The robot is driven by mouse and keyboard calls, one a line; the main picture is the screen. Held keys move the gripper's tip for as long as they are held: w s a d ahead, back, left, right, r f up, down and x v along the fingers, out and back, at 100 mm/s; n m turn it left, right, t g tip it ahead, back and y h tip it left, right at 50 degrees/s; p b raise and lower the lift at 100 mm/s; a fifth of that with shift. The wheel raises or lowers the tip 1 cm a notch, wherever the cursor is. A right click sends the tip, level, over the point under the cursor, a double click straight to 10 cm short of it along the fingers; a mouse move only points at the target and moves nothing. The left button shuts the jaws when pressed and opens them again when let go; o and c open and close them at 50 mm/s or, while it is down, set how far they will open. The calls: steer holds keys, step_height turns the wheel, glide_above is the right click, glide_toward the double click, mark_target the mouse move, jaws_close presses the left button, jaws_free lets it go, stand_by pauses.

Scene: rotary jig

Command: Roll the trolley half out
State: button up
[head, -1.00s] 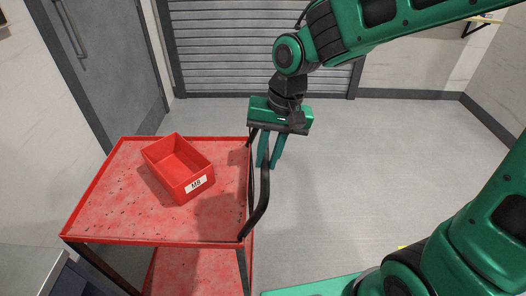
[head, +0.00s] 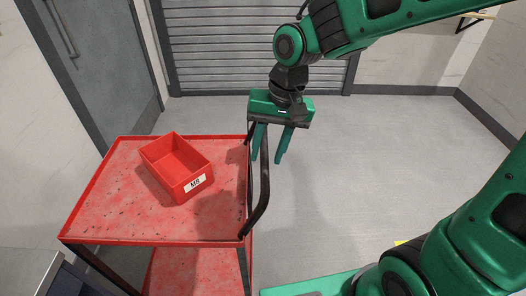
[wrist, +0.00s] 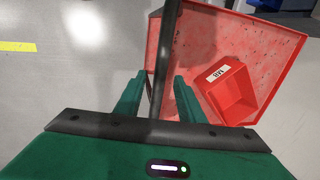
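The trolley has a red, scuffed top (head: 105,205) with a raised rim and stands at the left in the head view. Its top also shows at the upper right of the wrist view (wrist: 270,50). A black bar handle (head: 265,185) runs along its right side. My gripper (head: 267,158) is open at the handle, pointing down. In the wrist view the handle (wrist: 165,50) passes between the two spread green fingers of my gripper (wrist: 158,90), apparently touching neither.
A red bin labelled M8 (head: 176,163) sits on the trolley top. A grey door (head: 105,65) is at the left, and a roller shutter (head: 215,60) is behind. The floor right of the trolley (head: 370,170) is clear. A yellow floor mark (wrist: 18,46) shows in the wrist view.

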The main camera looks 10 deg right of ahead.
step_height(320, 180, up, 10)
steer(key=d, duration=0.2)
steer(key=shift+f, duration=0.25)
steer(key=s+d+f+m+h, duration=0.1)
steer(key=s+d+f, duration=0.1)
steer(key=d, duration=0.7)
steer(key=s+d+f+m, duration=0.2)
steer(key=s+d, duration=0.1)
steer(key=d, duration=0.5)
steer(key=s+d+f, duration=0.2)
steer(key=s+d, duration=0.4)
steer(key=s+d+f+m+h, duration=0.1)
steer(key=s+d+f, duration=0.1)
steer(key=s+d, duration=0.3)
steer(key=shift+s+d+f+m, duration=0.25)
steer(key=shift+s+d+m, duration=0.1)
steer(key=shift+s, duration=0.2)
steer(key=shift+s+d+f, duration=0.1)
steer(key=shift+s+d, duration=0.05)
steer(key=shift+s, duration=0.15)
steer(key=shift+c, duration=0.6)
steer(key=shift+w, duration=0.1)
